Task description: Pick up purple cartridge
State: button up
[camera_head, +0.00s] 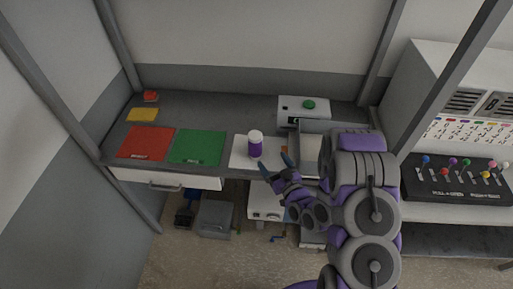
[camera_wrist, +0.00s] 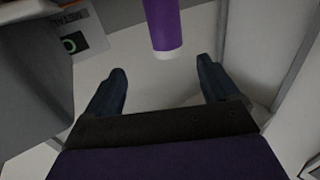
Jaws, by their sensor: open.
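The purple cartridge (camera_head: 255,146) is a small cylinder with a white top, standing upright on a white mat (camera_head: 240,160) on the desk. It also shows in the wrist view (camera_wrist: 164,24) at the top, just beyond the fingertips and roughly between them, with a white end towards me; its far part is cut off. My gripper (camera_head: 276,165) is close to the cartridge, on its right and front side in the head view. In the wrist view my gripper (camera_wrist: 163,74) has its two dark fingers spread wide with nothing between them.
A red mat (camera_head: 146,143) and a green mat (camera_head: 198,147) lie left of the white one. A white device with a green button (camera_head: 309,105) stands behind my arm. A panel of coloured levers (camera_head: 455,182) is at the right. An open drawer (camera_head: 165,180) juts out at the desk's front left.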

aim_at(260, 143)
jog(key=b+x, duration=0.1)
jog(key=x, duration=0.3)
jog(key=b+x, duration=0.1)
jog(key=x, duration=0.3)
jog(key=shift+a, duration=0.55)
jog(key=shift+w+r+b, duration=0.15)
jog(key=shift+w+b, duration=0.15)
jog(key=shift+w, duration=0.3)
jog(key=x, duration=0.3)
jog(key=a+x, duration=0.1)
jog(key=x, duration=0.1)
jog(key=shift+s+a+r+b, duration=0.1)
jog(key=shift+s+b, duration=0.05)
jog(key=shift+b, duration=0.15)
jog(key=shift+d, duration=0.35)
jog(key=shift+c, duration=1.3)
jog(key=shift+s+a, duration=0.1)
jog(key=shift+a, duration=0.05)
jog(key=c, duration=0.9)
